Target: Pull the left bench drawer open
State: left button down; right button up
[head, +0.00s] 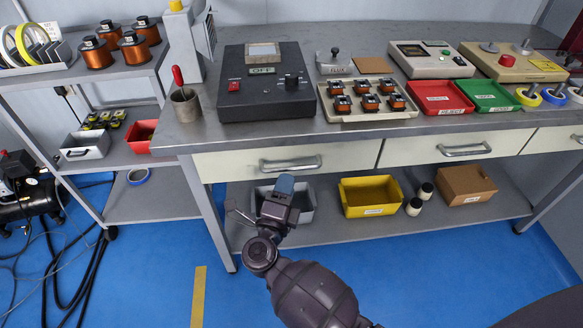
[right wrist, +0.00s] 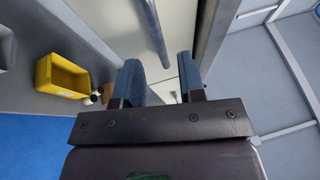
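The left bench drawer (head: 225,163) has a cream front and looks shut under the bench top. Its metal bar handle (head: 291,164) runs across the front. My right gripper (head: 284,186) is just below and in front of the handle in the head view, with blue fingertips. In the right wrist view the two fingers of the right gripper (right wrist: 160,78) stand apart with nothing between them. The handle (right wrist: 154,28) shows ahead of the gap, against the cream drawer front (right wrist: 110,25); whether a finger touches it I cannot tell. My left gripper is not in view.
The lower shelf below the drawer holds a grey bin (head: 302,212), partly behind my gripper, a yellow bin (head: 370,198) and a cardboard box (head: 466,186). A second drawer (head: 420,151) is to the right. The blue floor (head: 215,290) in front is mostly clear.

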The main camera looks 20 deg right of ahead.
aim_at(292, 167)
jog(key=shift+x, duration=2.8)
grip_shut()
